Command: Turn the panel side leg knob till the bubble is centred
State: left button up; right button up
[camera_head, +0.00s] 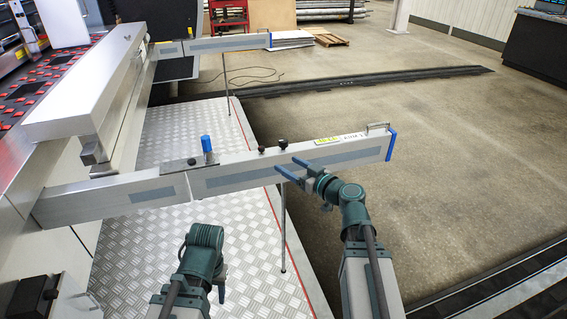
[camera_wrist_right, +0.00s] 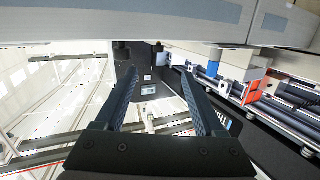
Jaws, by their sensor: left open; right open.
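The beam (camera_head: 290,170) is a long pale bar with a grey stripe and a blue end cap. Two small black knobs (camera_head: 283,143) stand on its top edge, and a thin leg (camera_head: 282,235) runs down below it to the floor plate. A yellow-green label (camera_head: 328,140) sits near the cap; I cannot make out a bubble. My right gripper (camera_head: 287,167) is open, its blue fingers pointing at the beam just below the right-hand black knob. In the right wrist view its fingers (camera_wrist_right: 159,72) are apart with nothing held. My left gripper (camera_head: 205,243) is nearer; its fingers are largely hidden.
A blue knob (camera_head: 206,144) stands on a plate further left on the beam. A second similar beam (camera_head: 225,43) lies behind. The chequered metal platform (camera_head: 170,235) is below, and the printer body (camera_head: 90,85) is at left. Bare concrete floor (camera_head: 450,150) is clear at right.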

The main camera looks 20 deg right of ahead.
jog(key=m+t+h+b, duration=0.1)
jog(key=t+h+b, duration=0.1)
send_near(286, 144)
pick_arm(q)
notch_tip(286, 144, down, 3)
jog(key=shift+r, duration=0.1)
pick_arm(e)
jog(key=x, duration=1.1)
jog(key=shift+w, duration=0.3)
grip_shut()
